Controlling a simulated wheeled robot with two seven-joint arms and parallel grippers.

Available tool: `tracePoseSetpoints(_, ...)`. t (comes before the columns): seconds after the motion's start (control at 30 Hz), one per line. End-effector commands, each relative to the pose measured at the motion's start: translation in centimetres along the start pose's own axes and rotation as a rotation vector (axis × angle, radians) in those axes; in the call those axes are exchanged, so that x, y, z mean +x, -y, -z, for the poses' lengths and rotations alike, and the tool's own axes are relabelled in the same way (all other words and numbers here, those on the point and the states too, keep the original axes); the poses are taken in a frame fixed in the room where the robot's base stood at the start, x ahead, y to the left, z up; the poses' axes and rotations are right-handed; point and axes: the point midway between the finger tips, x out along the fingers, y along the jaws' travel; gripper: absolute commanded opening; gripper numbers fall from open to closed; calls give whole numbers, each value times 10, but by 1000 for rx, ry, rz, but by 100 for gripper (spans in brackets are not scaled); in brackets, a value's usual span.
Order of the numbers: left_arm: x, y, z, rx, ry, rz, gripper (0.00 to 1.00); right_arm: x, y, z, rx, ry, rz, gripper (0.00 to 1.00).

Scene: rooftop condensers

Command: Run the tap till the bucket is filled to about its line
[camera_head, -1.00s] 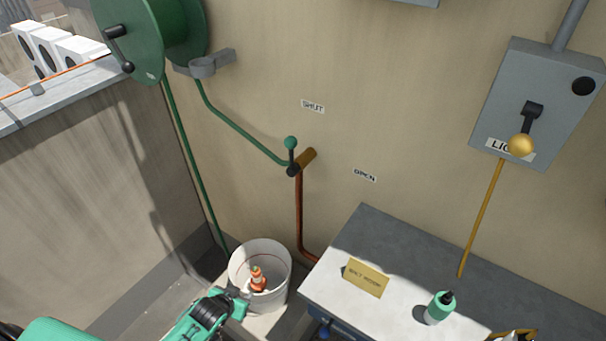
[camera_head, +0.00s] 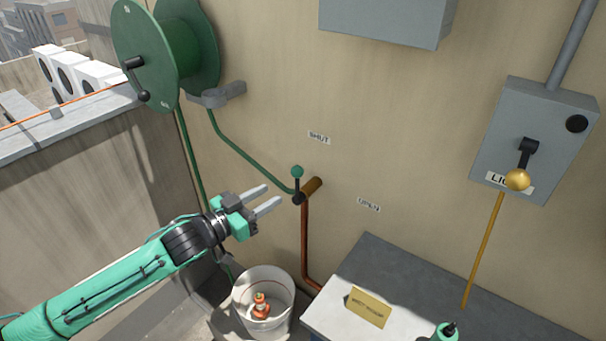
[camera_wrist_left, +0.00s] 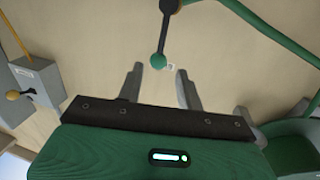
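The tap (camera_head: 313,187) is a brass body on the wall with a dark lever ending in a green ball knob (camera_head: 297,172). The lever points up, on the side of the SHUT label (camera_head: 319,138); the OPEN label (camera_head: 369,205) is lower right. My left gripper (camera_head: 272,196) is open and empty, its fingers pointing at the lever from the left. In the left wrist view the knob (camera_wrist_left: 158,61) shows between and just beyond the fingertips (camera_wrist_left: 160,70). The white bucket (camera_head: 246,312) stands below, with a reddish line inside and an orange-and-white float (camera_head: 261,306).
A green hose reel (camera_head: 150,58) hangs upper left, its hose running to the tap. A copper pipe (camera_head: 305,245) drops below the tap. A grey switch box (camera_head: 545,120) is at right.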

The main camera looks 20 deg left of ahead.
Motion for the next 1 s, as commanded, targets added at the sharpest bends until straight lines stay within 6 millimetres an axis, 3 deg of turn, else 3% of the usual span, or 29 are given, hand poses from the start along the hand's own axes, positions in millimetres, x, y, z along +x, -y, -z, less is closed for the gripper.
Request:
tracePoseSetpoints(0.7, 107, 0, 2, 2, 1, 1, 36, -31, -5, 4, -2, -1, -4, 36)
tracePoseSetpoints(1.0, 120, 0, 0, 2, 1, 1, 36, -33, -2, 5, -1, -2, -2, 36)
